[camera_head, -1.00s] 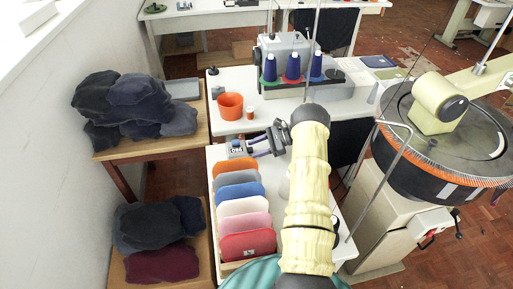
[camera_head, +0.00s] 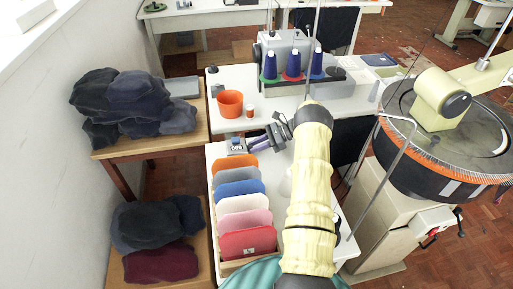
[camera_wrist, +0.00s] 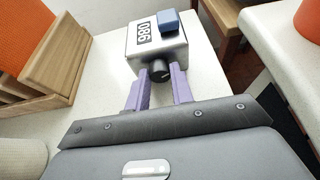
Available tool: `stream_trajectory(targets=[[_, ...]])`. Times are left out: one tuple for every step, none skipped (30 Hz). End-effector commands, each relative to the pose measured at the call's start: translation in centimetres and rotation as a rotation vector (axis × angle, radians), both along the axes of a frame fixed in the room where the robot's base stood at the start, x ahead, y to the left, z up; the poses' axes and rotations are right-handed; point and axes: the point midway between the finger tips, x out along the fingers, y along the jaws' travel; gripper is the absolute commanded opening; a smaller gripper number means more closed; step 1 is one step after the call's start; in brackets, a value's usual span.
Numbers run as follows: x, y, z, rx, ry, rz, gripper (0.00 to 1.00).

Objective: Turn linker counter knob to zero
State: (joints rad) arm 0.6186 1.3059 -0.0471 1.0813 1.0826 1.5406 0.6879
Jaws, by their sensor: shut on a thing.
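The linker counter is a small pale box (camera_wrist: 158,42) with a black-framed number window (camera_wrist: 144,32) and a blue block (camera_wrist: 168,21) on it. The digits look like 086 or, the other way up, 980; I cannot tell which way they read. A black knob (camera_wrist: 159,71) with a light mark sticks out of the side facing me. My gripper (camera_wrist: 160,78) has its purple fingers shut on the knob, one at each side. In the head view the counter (camera_head: 236,145) sits at the far left of the table, with my gripper (camera_head: 256,144) at its right side.
A wooden rack of coloured panels (camera_head: 243,205) stands just in front of the counter. An orange cup (camera_head: 230,104) and a small orange pot (camera_head: 250,111) stand on the table behind. A machine with thread cones (camera_head: 292,65) is farther back.

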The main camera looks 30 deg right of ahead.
Motion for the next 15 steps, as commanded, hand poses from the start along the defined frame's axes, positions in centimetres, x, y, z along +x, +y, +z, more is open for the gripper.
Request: stream_trajectory(targets=[[0.23, -0.05, -0.18, 0.008, 0.026, -0.002, 0.0], [0.25, -0.07, -0.2, 0.015, 0.048, -0.001, 0.0], [0.28, -0.13, -0.23, 0.023, 0.078, -0.004, 0.0], [0.29, -0.16, -0.26, 0.029, 0.103, -0.003, 0.0], [0.29, -0.17, -0.26, 0.038, 0.125, -0.003, 0.0], [0.32, -0.21, -0.27, 0.046, 0.154, -0.003, 0.0], [0.33, -0.22, -0.3, 0.052, 0.178, -0.003, 0.0], [0.36, -0.24, -0.28, 0.059, 0.2, -0.004, 0.0], [0.36, -0.25, -0.29, 0.067, 0.229, -0.004, 0.0], [0.39, -0.26, -0.28, 0.072, 0.25, -0.004, 0.0], [0.41, -0.26, -0.25, 0.079, 0.27, -0.004, 0.0], [0.44, -0.27, -0.25, 0.087, 0.295, -0.004, 0.0], [0.46, -0.28, -0.25, 0.091, 0.312, -0.004, 0.0], [0.45, -0.28, -0.25, 0.096, 0.33, -0.003, 0.0], [0.46, -0.28, -0.24, 0.102, 0.351, -0.003, 0.0]])
